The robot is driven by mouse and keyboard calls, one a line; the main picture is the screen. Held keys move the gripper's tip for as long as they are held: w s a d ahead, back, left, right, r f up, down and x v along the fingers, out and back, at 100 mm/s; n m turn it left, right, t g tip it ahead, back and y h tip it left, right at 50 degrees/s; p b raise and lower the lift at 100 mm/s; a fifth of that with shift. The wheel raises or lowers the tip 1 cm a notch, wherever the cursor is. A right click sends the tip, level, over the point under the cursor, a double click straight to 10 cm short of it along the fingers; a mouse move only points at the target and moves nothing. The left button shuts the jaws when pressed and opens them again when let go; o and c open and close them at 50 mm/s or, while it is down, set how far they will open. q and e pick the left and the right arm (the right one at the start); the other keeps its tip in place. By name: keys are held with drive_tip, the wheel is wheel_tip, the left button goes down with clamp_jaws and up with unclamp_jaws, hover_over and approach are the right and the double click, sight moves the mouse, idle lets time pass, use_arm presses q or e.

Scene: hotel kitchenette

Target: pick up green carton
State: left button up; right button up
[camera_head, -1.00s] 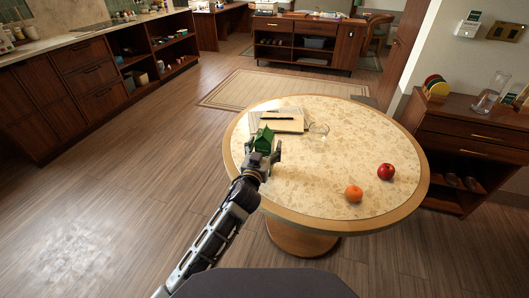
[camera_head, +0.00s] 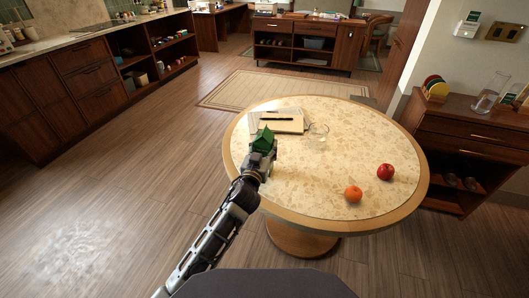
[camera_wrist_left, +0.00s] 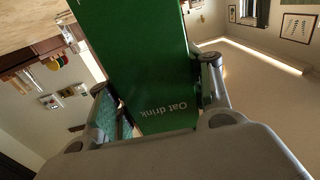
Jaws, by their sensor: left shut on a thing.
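The green carton (camera_head: 263,138) is at the tip of my left arm, over the left part of the round table. My left gripper (camera_head: 262,153) is shut on it, and its fingers hide the lower part of the carton in the head view. In the left wrist view the green carton (camera_wrist_left: 137,50) fills the middle, with "Oat drink" printed on it. The left gripper's fingers (camera_wrist_left: 160,95) lie on either side of it. My right gripper is not in view.
The round table (camera_head: 330,215) also bears a notebook with a pen (camera_head: 283,124), a clear glass (camera_head: 318,131), an orange (camera_head: 353,194) and a red apple (camera_head: 386,172). The middle of the tabletop is clear. A wooden cabinet (camera_head: 465,145) stands at the right.

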sight(265, 128)
use_arm(q)
drive_tip(key=shift+r, duration=0.1)
drive_tip(key=shift+r, duration=0.2)
wheel_tip(265, 128, up, 8)
drive_tip(key=shift+f+p, duration=0.1)
drive_tip(key=shift+p, duration=1)
drive_tip(key=shift+r, duration=0.9)
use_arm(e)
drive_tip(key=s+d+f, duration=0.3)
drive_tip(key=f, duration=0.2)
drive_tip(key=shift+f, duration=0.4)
